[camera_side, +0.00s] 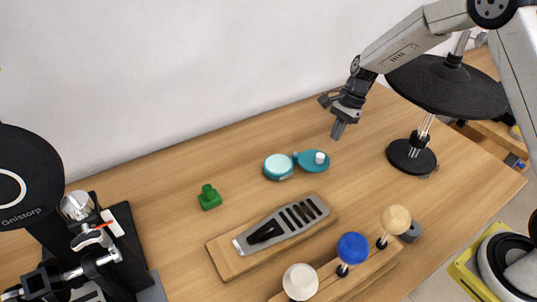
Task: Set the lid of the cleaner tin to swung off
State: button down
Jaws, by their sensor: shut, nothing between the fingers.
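The cleaner tin (279,167) is a small round teal tin in the middle of the table, its pale round top uncovered. Its lid (312,166), a flat teal disc with a white knob (319,158), lies swung out to the right of the tin, joined to it at a small pivot between them. My gripper (338,130) is shut and empty, pointing down behind and to the right of the lid, apart from it.
A green block (209,198) sits left of the tin. A wooden board with a grey slotted tool (281,223) lies in front. A rack holds white, blue (352,248) and tan round-headed pieces. A black disc stand (411,156) is at right, and a black machine (100,240) at left.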

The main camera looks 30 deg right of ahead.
aim_at(326, 158)
jog(key=shift+x, duration=2.6)
jog(key=shift+a, duration=0.1)
jog(key=shift+s+a+m, duration=0.25)
jog(key=shift+a+m, duration=0.15)
jog(key=shift+a, duration=0.15)
jog(key=shift+w+d, duration=0.15)
jog(key=shift+w+d, duration=0.4)
jog(key=shift+w, duration=0.1)
jog(key=shift+r, duration=0.1)
jog(key=v, duration=1)
jog(key=shift+s, duration=0.2)
